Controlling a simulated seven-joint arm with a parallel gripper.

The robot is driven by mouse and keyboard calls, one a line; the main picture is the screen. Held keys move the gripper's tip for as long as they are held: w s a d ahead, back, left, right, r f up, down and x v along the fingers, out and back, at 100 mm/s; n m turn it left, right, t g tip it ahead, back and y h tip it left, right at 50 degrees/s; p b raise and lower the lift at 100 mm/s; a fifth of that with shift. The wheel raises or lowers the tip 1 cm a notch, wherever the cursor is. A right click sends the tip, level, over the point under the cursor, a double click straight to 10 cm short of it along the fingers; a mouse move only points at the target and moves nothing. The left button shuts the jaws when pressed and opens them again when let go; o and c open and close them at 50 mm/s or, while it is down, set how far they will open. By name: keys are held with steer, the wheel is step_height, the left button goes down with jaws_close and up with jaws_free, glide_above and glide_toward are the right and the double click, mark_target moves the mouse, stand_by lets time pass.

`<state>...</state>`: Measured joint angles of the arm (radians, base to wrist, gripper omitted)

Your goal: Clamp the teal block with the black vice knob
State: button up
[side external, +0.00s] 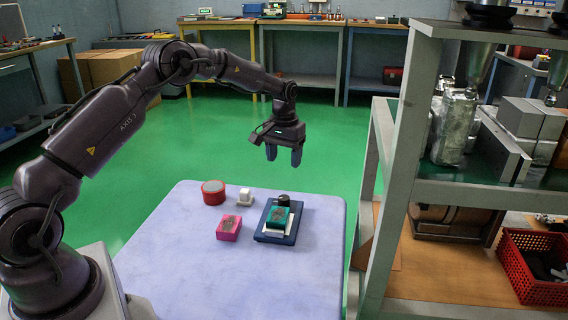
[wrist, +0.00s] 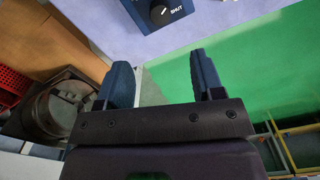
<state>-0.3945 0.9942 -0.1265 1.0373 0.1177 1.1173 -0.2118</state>
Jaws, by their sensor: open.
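The teal block (side external: 278,218) sits in the dark blue vice (side external: 261,236) on the light table, in the side external view. The black vice knob (side external: 283,200) stands at the far end of the vice, behind the block. In the wrist view the knob (wrist: 160,13) shows at the top, with a pointer mark and the word SHUT beside it on the blue vice body (wrist: 178,16). My gripper (side external: 284,160) hangs above the vice, fingers down, open and empty. In the wrist view its two fingers (wrist: 163,80) are apart. The teal block is out of the wrist view.
On the table (side external: 190,270) are a pink block (side external: 229,228), a red round container (side external: 213,193) and a small white object (side external: 244,197), left of the vice. A grey shelf post (side external: 405,170) rises right of the table. The table's front is clear.

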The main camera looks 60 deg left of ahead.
mark_target(284, 197)
step_height(284, 197, down, 13)
steer(key=n, duration=0.4)
stand_by(0.6)
steer(key=c, duration=0.9)
